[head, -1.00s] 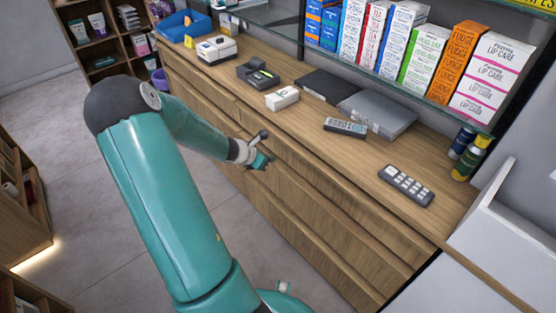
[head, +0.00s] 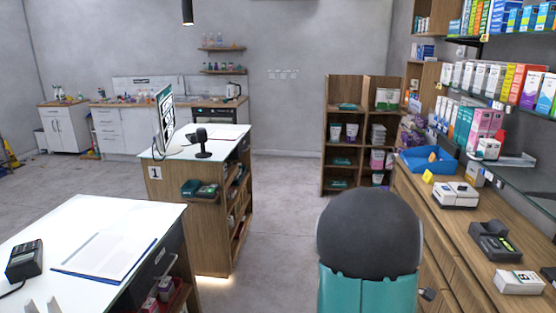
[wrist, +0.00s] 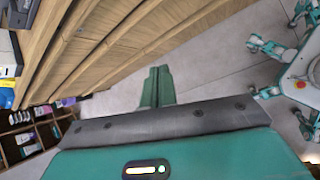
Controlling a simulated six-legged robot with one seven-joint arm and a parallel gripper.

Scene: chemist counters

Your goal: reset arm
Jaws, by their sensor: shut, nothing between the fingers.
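My gripper (wrist: 158,86) shows in the wrist view as two teal fingers lying together, shut with nothing between them. It is beside the wooden drawer fronts of the counter (wrist: 125,45), over the grey floor. In the head view my arm's dark rounded joint and teal link fill the lower middle. The arm hides most of what lies beyond it, and the fingers cannot be made out there.
The wooden counter (head: 453,236) runs along the right, with a blue tray (head: 428,160), a white device (head: 455,195) and a small white box (head: 520,282). A white-topped desk (head: 95,215) stands left. Shelves (head: 327,135) stand behind. Grey floor (head: 275,215) is clear between.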

